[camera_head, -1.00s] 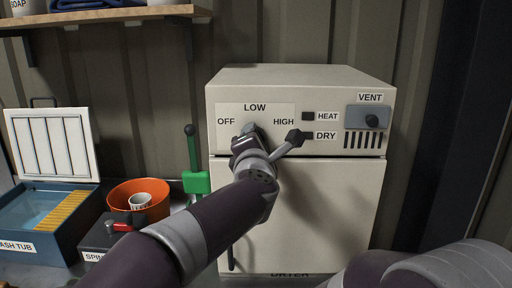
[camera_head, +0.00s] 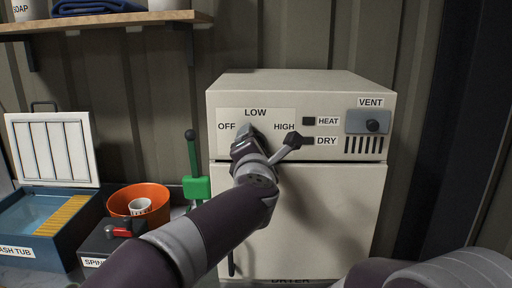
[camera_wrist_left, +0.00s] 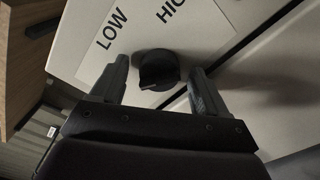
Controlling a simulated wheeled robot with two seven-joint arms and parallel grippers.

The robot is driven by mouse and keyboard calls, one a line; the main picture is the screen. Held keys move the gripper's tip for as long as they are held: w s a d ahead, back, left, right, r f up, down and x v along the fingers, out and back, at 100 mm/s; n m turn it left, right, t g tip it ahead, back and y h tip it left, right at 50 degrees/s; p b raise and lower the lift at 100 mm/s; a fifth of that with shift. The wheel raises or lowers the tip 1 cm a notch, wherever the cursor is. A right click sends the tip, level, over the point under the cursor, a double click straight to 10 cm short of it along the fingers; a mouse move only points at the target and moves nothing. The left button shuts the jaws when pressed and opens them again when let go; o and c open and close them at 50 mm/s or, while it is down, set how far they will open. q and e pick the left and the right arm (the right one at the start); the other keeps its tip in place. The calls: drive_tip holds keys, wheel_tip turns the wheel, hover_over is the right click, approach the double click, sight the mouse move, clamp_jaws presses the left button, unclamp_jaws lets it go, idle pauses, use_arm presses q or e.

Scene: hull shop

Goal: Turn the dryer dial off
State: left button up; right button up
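The cream dryer (camera_head: 300,215) stands against the wall. Its dial panel reads OFF at left, LOW on top and HIGH at right. In the head view my left gripper (camera_head: 246,132) is at the panel below LOW and hides most of the dial. In the left wrist view the black round dial (camera_wrist_left: 160,67) lies between the two spread fingers of that gripper (camera_wrist_left: 160,84). Gaps show on both sides, so the gripper is open around or just before it. I cannot tell which label the dial points to. My right gripper is out of view; part of that arm shows at bottom right.
HEAT and DRY buttons (camera_head: 308,141) and a vent slider (camera_head: 372,126) are right of the dial. A shelf (camera_head: 100,19) is above.

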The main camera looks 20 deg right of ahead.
use_arm(q)
drive_tip(key=b+v, duration=0.3)
drive_tip(key=v, duration=0.9)
drive_tip(key=shift+s, duration=0.35)
drive_tip(key=shift+a, duration=0.15)
drive_tip(key=w+a+f+m+g+p, duration=0.2)
drive_tip(key=a+f+m+g, duration=0.1)
drive_tip(key=a+f+m, duration=0.5)
drive_tip(key=w+a+f+m+g+p, duration=0.1)
drive_tip(key=w+a+f+m+g, duration=0.25)
drive_tip(key=f+m, duration=0.45)
drive_tip(key=s+a+f+m+g+y+p, duration=0.2)
drive_tip(key=s+a+f+m+g+y, duration=0.3)
drive_tip(key=s+a+f, duration=1.4)
drive_tip(key=g, duration=0.4)
drive_tip(key=shift+s+a, duration=0.35)
drive_tip(key=shift+g, duration=0.25)
